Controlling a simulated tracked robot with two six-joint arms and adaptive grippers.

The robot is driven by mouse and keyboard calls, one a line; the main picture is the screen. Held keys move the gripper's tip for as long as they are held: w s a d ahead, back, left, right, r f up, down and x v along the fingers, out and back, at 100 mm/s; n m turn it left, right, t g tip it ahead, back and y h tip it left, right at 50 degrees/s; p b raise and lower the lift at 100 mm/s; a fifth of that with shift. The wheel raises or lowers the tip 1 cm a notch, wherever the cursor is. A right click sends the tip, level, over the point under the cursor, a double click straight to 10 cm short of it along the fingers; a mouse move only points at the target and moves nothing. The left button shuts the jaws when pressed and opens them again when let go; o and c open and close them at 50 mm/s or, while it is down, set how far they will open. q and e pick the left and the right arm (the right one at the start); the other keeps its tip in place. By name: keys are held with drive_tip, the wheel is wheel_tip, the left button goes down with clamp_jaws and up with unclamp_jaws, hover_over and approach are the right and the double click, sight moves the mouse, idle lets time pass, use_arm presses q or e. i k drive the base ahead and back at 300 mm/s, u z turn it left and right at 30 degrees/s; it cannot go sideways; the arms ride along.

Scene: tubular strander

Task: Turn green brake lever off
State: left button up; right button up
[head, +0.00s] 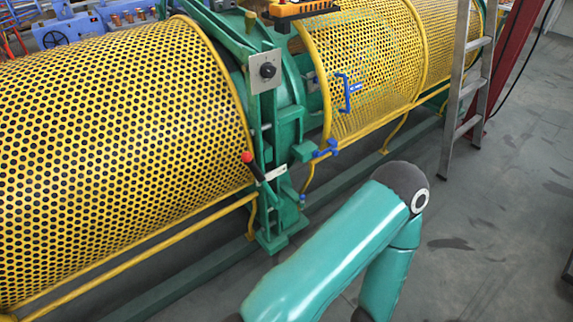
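A lever with a red ball knob (247,157) sits on the green machine frame (268,120) between the two yellow guards. Its short dark shaft slants down to the right, towards a pale label plate (272,174). No lever in view is plainly green along its handle, so I cannot tell for certain that this is the brake lever. Higher on the frame, a black round knob (267,70) sits on a grey plate. A teal arm of mine rises from the bottom edge and bends at a dark elbow, right of the frame and in front of it. Neither gripper is in view.
Perforated yellow guards cover the drums at left (110,150) and right (370,65). A blue handle (348,92) is on the right guard. An orange control box (300,8) is at the top. A ladder (466,80) stands at right. Grey floor (490,230) is open at lower right.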

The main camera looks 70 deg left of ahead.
sight(277, 202)
drive_tip(key=z, duration=0.45)
drive_tip(key=i, duration=0.35)
drive_tip(key=u, duration=2)
drive_tip(key=i, duration=0.15)
drive_tip(key=u, duration=1.4)
drive_tip(key=k, duration=0.45)
drive_tip(key=u, duration=0.35)
drive_tip(key=i, duration=1.45)
drive_tip(key=z, duration=0.3)
